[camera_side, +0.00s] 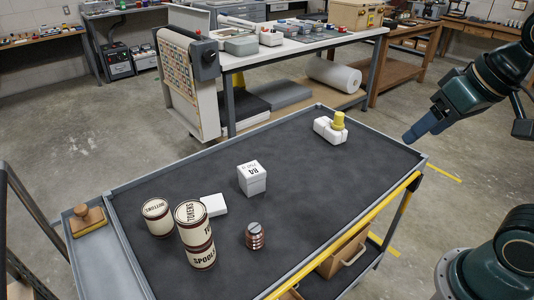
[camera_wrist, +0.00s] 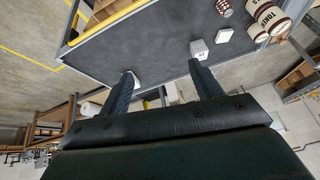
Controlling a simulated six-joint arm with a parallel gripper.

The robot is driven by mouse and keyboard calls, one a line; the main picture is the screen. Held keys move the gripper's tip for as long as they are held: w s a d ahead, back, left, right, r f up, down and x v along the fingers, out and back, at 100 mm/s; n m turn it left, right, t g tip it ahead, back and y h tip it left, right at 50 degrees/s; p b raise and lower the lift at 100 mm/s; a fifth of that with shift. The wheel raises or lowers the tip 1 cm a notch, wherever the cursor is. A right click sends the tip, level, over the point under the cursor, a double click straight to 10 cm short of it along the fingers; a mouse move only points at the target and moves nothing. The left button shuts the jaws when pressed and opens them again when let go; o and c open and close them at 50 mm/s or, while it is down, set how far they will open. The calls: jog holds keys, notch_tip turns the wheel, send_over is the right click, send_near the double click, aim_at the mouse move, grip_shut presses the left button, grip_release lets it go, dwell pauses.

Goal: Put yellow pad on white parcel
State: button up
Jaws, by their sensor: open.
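A small yellow piece (camera_side: 338,121) shows at a low white block (camera_side: 326,130) near the far right corner of the dark cart top; whether it rests on the block or behind it is unclear. A white printed cube (camera_side: 252,179) stands mid-cart and also shows in the wrist view (camera_wrist: 198,49). A flat white box (camera_side: 213,204) lies left of it, partly behind a tin. My gripper (camera_side: 410,136) is above and right of the cart's right corner. In the wrist view my gripper (camera_wrist: 163,68) is open, fingers apart, with nothing seen between them; a finger partly covers a pale object.
Labelled tins (camera_side: 194,235) (camera_side: 157,217) and a reddish ribbed cylinder (camera_side: 255,236) stand at the cart's near left. A wooden-handled block (camera_side: 88,221) sits in the side tray. The cart has a raised grey rim (camera_side: 378,140). The cart's middle right is clear.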

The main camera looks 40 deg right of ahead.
jog(key=s, duration=0.1)
jog(key=f+n, duration=0.1)
jog(key=s+n, duration=0.1)
jog(key=shift+s+a+f, duration=0.15)
jog(key=shift+s+f, duration=0.1)
jog(key=shift+s, duration=0.1)
